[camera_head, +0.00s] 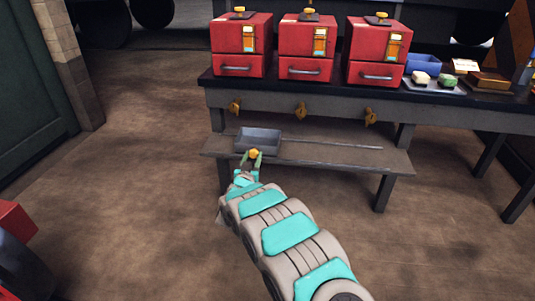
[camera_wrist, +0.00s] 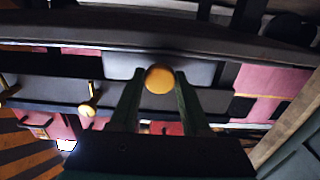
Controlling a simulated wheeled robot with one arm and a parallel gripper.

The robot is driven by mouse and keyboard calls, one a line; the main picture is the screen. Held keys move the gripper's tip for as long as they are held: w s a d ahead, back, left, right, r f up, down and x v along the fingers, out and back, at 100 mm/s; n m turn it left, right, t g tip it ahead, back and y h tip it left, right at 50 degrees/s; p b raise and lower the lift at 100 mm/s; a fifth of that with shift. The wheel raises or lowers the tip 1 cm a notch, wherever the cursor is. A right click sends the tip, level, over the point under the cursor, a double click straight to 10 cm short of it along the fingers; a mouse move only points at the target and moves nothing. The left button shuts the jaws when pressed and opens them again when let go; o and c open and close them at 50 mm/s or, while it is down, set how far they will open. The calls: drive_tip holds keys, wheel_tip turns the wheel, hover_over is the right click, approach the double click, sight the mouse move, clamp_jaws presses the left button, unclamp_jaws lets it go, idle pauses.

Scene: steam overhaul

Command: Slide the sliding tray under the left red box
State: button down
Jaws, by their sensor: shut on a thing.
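The sliding tray (camera_head: 258,136) is a shallow grey tray near the left end of a rail on a low bench. A round yellow knob (camera_head: 254,153) is on its near side. My gripper (camera_head: 253,158) is shut on this knob; the wrist view shows the knob (camera_wrist: 159,79) between the two fingers. The left red box (camera_head: 228,46) stands on the table above, behind the bench. In the head view the tray is below this box and a little to its right. The wrist picture looks upside down.
The rail (camera_head: 335,145) runs right from the tray along the low bench (camera_head: 350,160). The middle red box (camera_head: 300,42) and right red box (camera_head: 362,45) stand on the table. The floor at left is clear.

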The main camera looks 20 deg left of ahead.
drive_tip(key=a+p, duration=0.1)
drive_tip(key=a, duration=0.1)
drive_tip(key=s+a+p, duration=0.1)
drive_tip(key=a, duration=0.2)
drive_tip(key=s+a+p, duration=0.1)
drive_tip(key=a, duration=0.2)
drive_tip(key=shift+r, duration=0.1)
drive_tip(key=shift+s+a+r, duration=0.1)
drive_tip(key=shift+s+a, duration=0.05)
drive_tip(key=shift+a, duration=0.4)
drive_tip(key=shift+c, duration=1.9)
unclamp_jaws()
drive_tip(key=shift+a, duration=0.15)
drive_tip(key=shift+s+d, duration=0.2)
drive_tip(key=shift+s, duration=0.2)
drive_tip(key=v, duration=0.7)
